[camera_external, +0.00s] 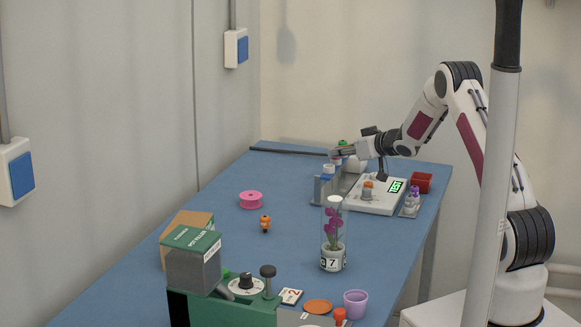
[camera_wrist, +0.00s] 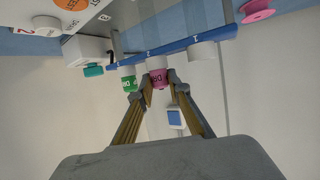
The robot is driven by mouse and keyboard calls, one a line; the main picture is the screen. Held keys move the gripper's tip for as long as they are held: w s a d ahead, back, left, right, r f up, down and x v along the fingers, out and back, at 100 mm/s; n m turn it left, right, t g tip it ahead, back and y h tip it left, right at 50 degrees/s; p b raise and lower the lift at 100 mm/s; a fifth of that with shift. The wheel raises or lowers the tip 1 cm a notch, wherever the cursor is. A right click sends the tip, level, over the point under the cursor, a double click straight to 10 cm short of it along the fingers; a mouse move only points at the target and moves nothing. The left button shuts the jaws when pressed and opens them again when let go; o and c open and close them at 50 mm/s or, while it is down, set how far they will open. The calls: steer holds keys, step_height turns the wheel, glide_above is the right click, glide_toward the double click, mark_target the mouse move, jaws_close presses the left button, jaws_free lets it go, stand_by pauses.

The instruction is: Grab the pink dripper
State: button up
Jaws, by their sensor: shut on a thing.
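The pink dripper (camera_wrist: 158,79) shows in the wrist view with a white upper part and a dark printed mark. My gripper (camera_wrist: 159,86) has a fingertip on each side of it and is shut on it. A similar green dripper (camera_wrist: 128,82) is close beside it, just left of my left finger. In the external view my gripper (camera_external: 335,154) is at the far part of the table, above a small rack (camera_external: 318,190). The pink dripper cannot be made out there, behind or under the fingers.
A blue bar (camera_wrist: 175,48) with numbers runs right behind the drippers, with a white cap (camera_wrist: 202,51) further right. A scale (camera_external: 377,206) with a green display stands right of the rack. A glass tube with a flower (camera_external: 333,225) stands nearer. The table's left middle is mostly clear.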

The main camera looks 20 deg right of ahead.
mark_target(338, 159)
steer(key=shift+r, duration=0.1)
step_height(338, 159, up, 10)
stand_by(0.8)
stand_by(0.6)
